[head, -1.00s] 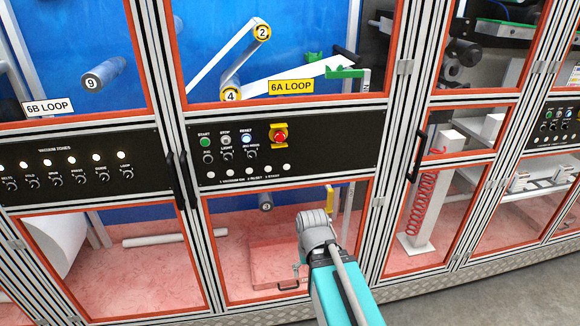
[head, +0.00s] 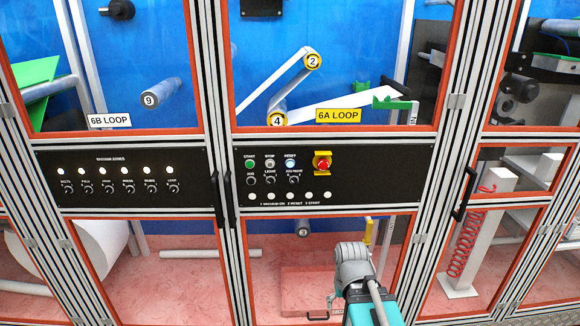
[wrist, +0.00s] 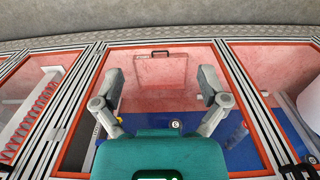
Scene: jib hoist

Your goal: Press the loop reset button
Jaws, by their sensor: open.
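The reset button (head: 291,163) is a small, pale, lit button labelled RESET on the black control panel (head: 400,180) under the yellow 6A LOOP sign (head: 338,116). Left of it are the grey STOP button (head: 270,163) and the green START button (head: 250,163). My gripper (head: 352,258) is below and right of the button in the head view, apart from the panel. In the wrist view my gripper (wrist: 161,78) has its two fingers wide apart with nothing between them. The wrist view, seemingly upside down, does not show the button.
A red emergency stop (head: 322,163) on a yellow mount is right of the reset button. Knobs and white buttons sit below. Door handles (head: 228,192) stick out left of the panel, another handle (head: 465,190) at right. Another panel (head: 130,204) lies left, under the 6B LOOP sign.

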